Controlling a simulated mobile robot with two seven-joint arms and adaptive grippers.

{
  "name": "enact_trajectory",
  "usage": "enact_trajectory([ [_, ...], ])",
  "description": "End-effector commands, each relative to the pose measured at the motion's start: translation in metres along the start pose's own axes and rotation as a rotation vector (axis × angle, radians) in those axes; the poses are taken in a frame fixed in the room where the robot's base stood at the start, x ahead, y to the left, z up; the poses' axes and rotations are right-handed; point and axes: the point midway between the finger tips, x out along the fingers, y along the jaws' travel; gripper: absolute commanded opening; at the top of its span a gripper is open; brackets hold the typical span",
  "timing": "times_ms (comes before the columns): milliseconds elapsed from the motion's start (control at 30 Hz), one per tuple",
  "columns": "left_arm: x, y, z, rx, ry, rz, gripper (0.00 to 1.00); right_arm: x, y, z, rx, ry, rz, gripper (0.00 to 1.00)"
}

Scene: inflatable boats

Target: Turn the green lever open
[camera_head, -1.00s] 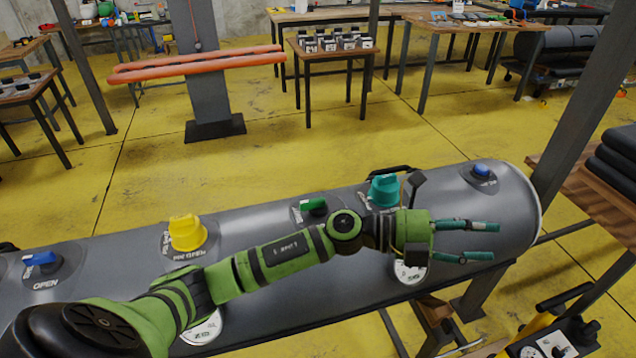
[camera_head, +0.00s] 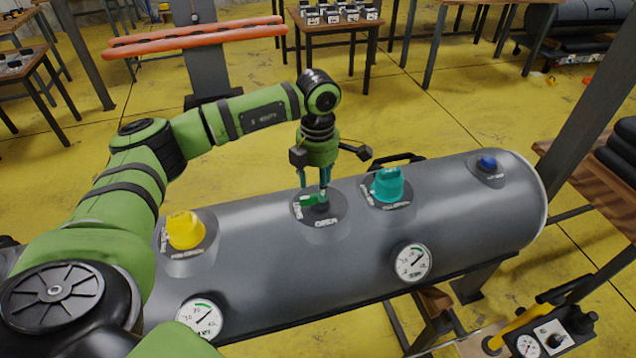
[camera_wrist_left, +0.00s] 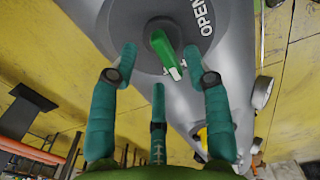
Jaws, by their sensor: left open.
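The green lever (camera_head: 308,200) sits on a dark round plate on top of the grey tank (camera_head: 300,265). Its handle points left in the head view. The word OPEN (camera_head: 326,222) is on the plate's near side. My left gripper (camera_head: 314,186) points down over the lever with its fingertips close to it. In the left wrist view the lever (camera_wrist_left: 165,52) lies between the two spread side fingers of the open gripper (camera_wrist_left: 160,60), and a third finger is below it. I cannot tell whether any finger touches it. My right gripper is not in view.
A yellow knob (camera_head: 185,230) stands left of the lever, and a teal knob (camera_head: 388,185) close to its right. A blue knob (camera_head: 488,164) is at the tank's right end. Gauges (camera_head: 412,262) sit on the near side. A dark post rises at the right.

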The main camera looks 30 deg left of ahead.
Motion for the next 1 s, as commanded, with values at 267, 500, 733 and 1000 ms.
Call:
enact_trajectory([
  [267, 0.025, -0.001, 0.0, 0.001, -0.001, -0.002, 0.49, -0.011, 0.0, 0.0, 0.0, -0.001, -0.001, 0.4],
  [500, 0.026, -0.001, 0.001, 0.001, -0.002, -0.001, 0.49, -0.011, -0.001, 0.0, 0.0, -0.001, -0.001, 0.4],
  [733, 0.026, -0.001, 0.001, 0.002, -0.003, -0.001, 0.0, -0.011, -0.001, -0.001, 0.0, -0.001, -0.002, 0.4],
  [1000, 0.027, -0.001, 0.001, -0.018, -0.003, -0.001, 0.0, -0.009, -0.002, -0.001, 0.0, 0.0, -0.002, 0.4],
])
